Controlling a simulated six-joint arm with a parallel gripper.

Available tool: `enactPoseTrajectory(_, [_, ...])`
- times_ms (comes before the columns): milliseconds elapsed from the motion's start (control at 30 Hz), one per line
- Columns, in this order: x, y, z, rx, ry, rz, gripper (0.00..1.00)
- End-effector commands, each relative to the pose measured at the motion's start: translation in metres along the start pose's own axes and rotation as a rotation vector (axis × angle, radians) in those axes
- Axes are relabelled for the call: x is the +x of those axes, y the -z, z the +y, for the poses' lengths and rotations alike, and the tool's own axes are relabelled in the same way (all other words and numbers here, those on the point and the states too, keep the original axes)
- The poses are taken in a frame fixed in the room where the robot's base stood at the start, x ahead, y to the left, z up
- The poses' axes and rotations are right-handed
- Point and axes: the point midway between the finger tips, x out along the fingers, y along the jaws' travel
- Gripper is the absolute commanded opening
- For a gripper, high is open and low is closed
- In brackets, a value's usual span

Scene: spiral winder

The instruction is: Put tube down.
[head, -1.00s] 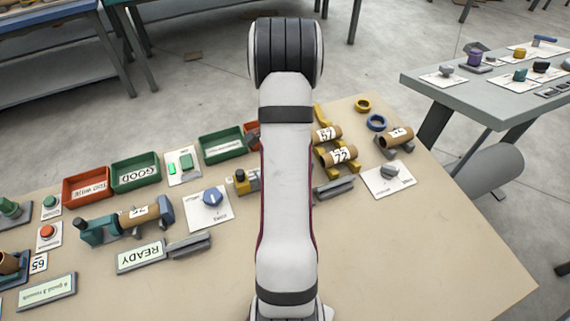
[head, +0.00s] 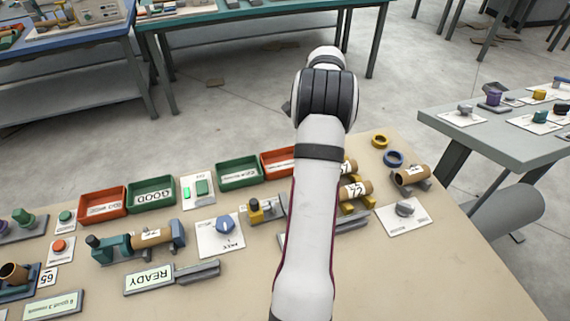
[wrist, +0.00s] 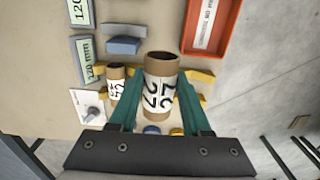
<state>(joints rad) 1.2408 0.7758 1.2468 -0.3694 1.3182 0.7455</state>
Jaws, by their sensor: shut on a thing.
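In the wrist view a brown cardboard tube (wrist: 161,67) with a white label, which seems to read 52, stands between the teal fingers of my gripper (wrist: 157,98). The fingers are shut on its sides. A second, smaller-looking tube (wrist: 116,73) marked 72 lies to its left by yellow rack pieces (wrist: 200,76). In the head view the tube marked 72 (head: 356,190) lies on the yellow rack (head: 363,203). The held tube's end (head: 350,166) shows just behind it. My forearm hides the gripper there. I cannot tell whether the held tube touches the rack.
A red bin (head: 277,162) and a green bin (head: 239,173) stand left of the rack. Another tube (head: 411,175) lies on a grey holder to the right, near blue (head: 394,158) and yellow (head: 380,141) rings. A dial card (head: 404,214) is in front. The table's front right is clear.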

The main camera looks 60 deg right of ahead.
Motion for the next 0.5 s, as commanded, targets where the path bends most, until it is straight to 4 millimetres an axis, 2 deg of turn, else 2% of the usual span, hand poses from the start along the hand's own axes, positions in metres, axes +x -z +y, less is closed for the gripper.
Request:
enactPoseTrajectory(67, [0.013, -0.004, -0.011, -0.002, -0.003, -0.001, 0.0])
enactPoseTrajectory(300, [0.057, -0.055, -0.063, -0.004, -0.002, 0.0, 0.0])
enactPoseTrajectory(400, [0.069, -0.069, -0.078, -0.003, -0.001, 0.0, 0.0])
enactPoseTrajectory(500, [0.075, -0.076, -0.085, 0.0, -0.001, 0.0, 0.0])
